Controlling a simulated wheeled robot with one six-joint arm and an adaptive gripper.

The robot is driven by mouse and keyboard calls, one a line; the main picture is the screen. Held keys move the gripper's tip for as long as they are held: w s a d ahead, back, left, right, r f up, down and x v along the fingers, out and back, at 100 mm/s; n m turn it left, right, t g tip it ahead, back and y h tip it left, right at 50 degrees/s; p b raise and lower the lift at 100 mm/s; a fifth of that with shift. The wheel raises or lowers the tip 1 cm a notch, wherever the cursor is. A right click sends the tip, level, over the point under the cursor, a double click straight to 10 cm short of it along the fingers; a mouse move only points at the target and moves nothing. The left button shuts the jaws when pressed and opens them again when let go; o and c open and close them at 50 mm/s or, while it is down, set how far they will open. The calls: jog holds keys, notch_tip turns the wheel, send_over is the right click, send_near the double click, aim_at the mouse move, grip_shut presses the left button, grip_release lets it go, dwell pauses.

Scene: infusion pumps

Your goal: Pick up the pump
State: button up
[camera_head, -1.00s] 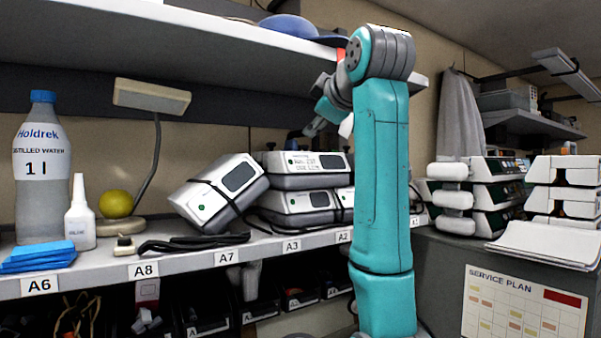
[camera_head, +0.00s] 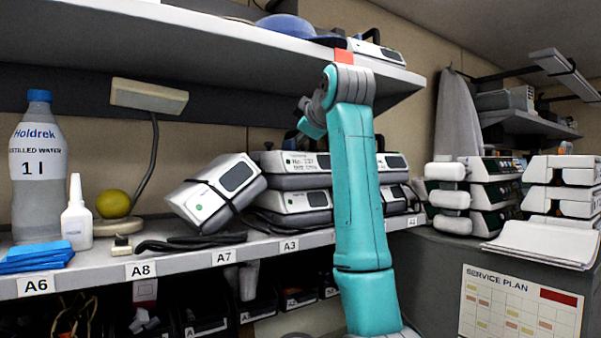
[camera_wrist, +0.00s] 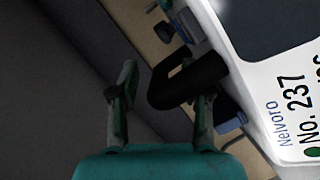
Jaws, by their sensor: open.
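A white and grey pump marked "No. 237" (camera_head: 292,162) lies on top of another pump on the shelf, partly hidden by my arm in the head view. In the wrist view, its white labelled face (camera_wrist: 285,95) fills the right side. A black handle (camera_wrist: 185,85) sticks out from it toward my gripper (camera_wrist: 165,88). My gripper is open, and the handle shows across the space in front of the fingers, overlapping the right one. I cannot tell whether it lies between them.
A tilted strapped pump (camera_head: 217,194) leans just left of the stack. More pumps (camera_head: 392,166) stand right of my arm. The upper shelf (camera_head: 200,40) overhangs the stack.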

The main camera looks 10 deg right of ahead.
grip_shut()
jog(key=shift+r, duration=0.15)
